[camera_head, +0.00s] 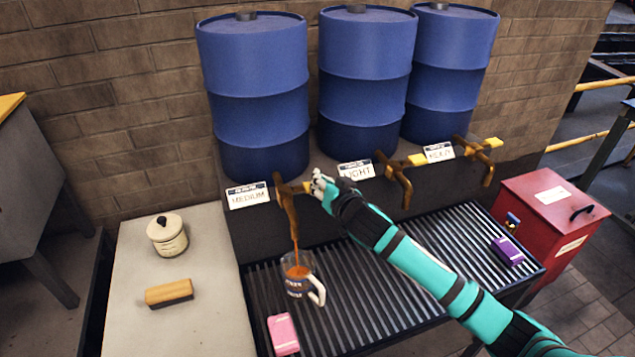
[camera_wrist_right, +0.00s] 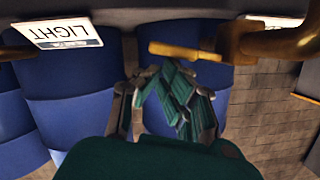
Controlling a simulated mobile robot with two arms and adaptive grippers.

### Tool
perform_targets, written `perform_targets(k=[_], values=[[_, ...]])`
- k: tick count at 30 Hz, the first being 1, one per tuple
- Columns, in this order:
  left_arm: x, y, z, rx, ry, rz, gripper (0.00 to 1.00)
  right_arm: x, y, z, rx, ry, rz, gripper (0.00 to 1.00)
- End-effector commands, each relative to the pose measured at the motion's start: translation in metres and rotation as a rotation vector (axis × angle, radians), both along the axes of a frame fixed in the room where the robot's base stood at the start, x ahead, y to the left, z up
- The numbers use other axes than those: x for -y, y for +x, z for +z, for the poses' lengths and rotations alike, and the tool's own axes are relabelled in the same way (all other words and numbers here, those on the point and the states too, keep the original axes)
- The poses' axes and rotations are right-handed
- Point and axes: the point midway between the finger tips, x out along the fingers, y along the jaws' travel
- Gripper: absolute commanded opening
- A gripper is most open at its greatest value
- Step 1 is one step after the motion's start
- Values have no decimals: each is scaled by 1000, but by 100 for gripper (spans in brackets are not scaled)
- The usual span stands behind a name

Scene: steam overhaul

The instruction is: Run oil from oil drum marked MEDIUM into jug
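The left blue drum (camera_head: 258,95) stands above the label MEDIUM (camera_head: 248,195). Its brass tap (camera_head: 286,212) runs a brown stream of oil (camera_head: 296,252) into the jug (camera_head: 297,288). The jug stands upright on the slatted grate (camera_head: 350,318) under the tap, its handle to the right, with brown oil visible inside. My right gripper (camera_head: 322,186) is at the tap's yellow lever (camera_head: 301,187); the wrist view shows the lever (camera_wrist_right: 187,51) just beyond its fingertips (camera_wrist_right: 150,72). The fingers converge, look shut, and hold nothing visible; contact with the lever is unclear. My left gripper is not in view.
Two more blue drums (camera_head: 366,80) (camera_head: 450,70) have taps labelled LIGHT (camera_head: 356,170) and HEAVY (camera_head: 439,151). A pink block (camera_head: 283,334) and a purple block (camera_head: 508,251) lie on the grate. A lidded pot (camera_head: 167,236) and a brush (camera_head: 169,293) are on the left bench. A red box (camera_head: 552,215) stands right.

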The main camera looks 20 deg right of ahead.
Motion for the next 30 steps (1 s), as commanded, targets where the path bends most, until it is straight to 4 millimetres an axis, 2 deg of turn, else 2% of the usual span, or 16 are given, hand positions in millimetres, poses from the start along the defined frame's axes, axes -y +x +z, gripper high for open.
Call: perform_targets(k=[1,6,30], values=[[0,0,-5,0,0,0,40,1,-1,-9,-9,48,-2,0],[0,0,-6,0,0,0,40,2,-1,-13,-11,147,-1,0],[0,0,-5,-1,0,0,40,2,-1,-13,-12,137,0,0]])
